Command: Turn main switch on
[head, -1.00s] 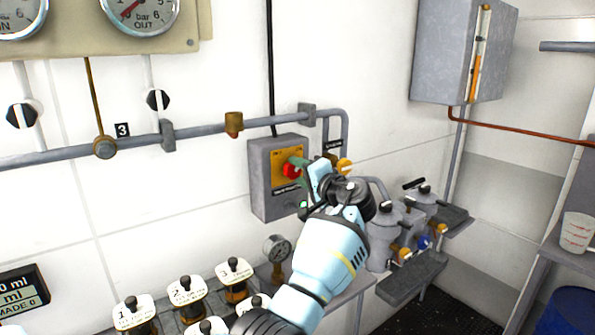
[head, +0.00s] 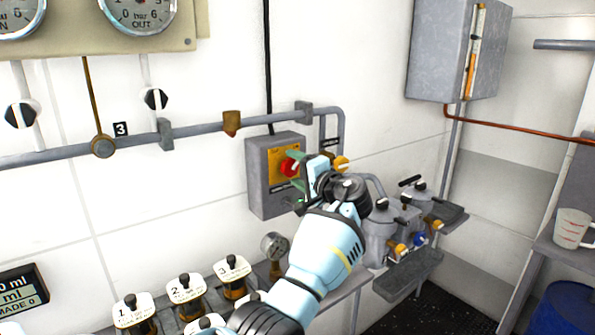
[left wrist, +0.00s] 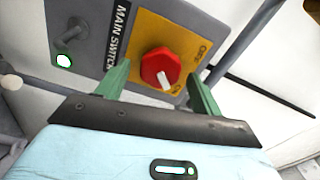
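The main switch is a red round knob (head: 288,167) on a yellow plate, set in a grey box (head: 262,205) on the white wall. In the left wrist view the knob (left wrist: 160,68) shows a white mark at its lower edge. "MAIN SWITCH" is lettered on a dark strip beside the plate; the small position labels are hard to read. My left gripper (head: 297,170) is at the box front. In the left wrist view its green fingers (left wrist: 157,80) are apart, one on each side of the knob, with visible gaps. My right gripper is in neither view.
The same box carries a small toggle (left wrist: 72,34) and a lit green lamp (left wrist: 64,61). A grey pipe (head: 200,130) runs along the wall. Numbered black-handled valves (head: 184,290) and a gauge (head: 274,246) stand below. Grey canisters (head: 380,225) stand right of my gripper.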

